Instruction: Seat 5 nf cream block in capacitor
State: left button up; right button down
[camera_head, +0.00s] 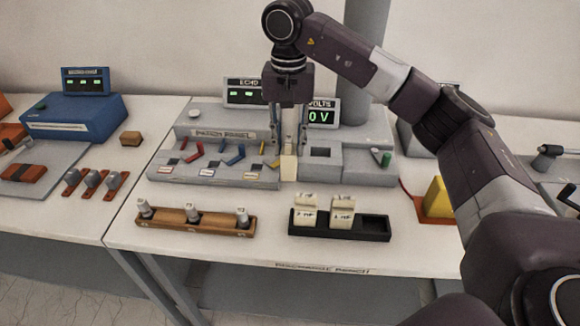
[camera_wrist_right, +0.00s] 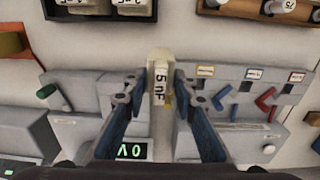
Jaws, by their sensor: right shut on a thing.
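My right gripper (camera_head: 288,143) is shut on a cream block (camera_head: 288,166), held upright at the front of the grey bench panel (camera_head: 215,178). In the right wrist view the block (camera_wrist_right: 160,72) sits between the two fingers (camera_wrist_right: 156,92) and reads "5 nF". It is in line with a gap between the lever section and a grey box section with a dark square opening (camera_head: 320,152). The block's lower end and any slot under it are hidden, so I cannot tell whether it touches. My left gripper is not in view.
A black tray (camera_head: 374,228) in front holds two cream blocks (camera_head: 306,209) and has an empty place at right. A wooden rack (camera_head: 170,222) with grey cylinders stands to its left. Coloured levers (camera_head: 233,155) are close left of the gripper. A display behind (camera_head: 321,112) reads 0 V.

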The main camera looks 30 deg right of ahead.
aim_at(289, 169)
notch_tip(289, 169, down, 3)
jog(key=shift+r, duration=0.15)
jog(key=shift+f, duration=0.35)
notch_tip(289, 169, down, 4)
jog(key=shift+f+p, duration=0.2)
jog(key=shift+p, duration=0.5)
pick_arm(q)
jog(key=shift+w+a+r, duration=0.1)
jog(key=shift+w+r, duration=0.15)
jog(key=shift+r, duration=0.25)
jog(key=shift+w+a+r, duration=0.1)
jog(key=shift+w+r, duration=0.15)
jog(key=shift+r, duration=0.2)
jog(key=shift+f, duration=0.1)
pick_arm(e)
jog(key=shift+f, duration=0.1)
jog(key=c, duration=2)
grip_release()
jog(key=shift+f, duration=0.1)
jog(key=shift+c, duration=0.2)
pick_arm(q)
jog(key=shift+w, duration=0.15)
pick_arm(e)
jog(key=o, duration=0.5)
jog(key=shift+c, duration=0.2)
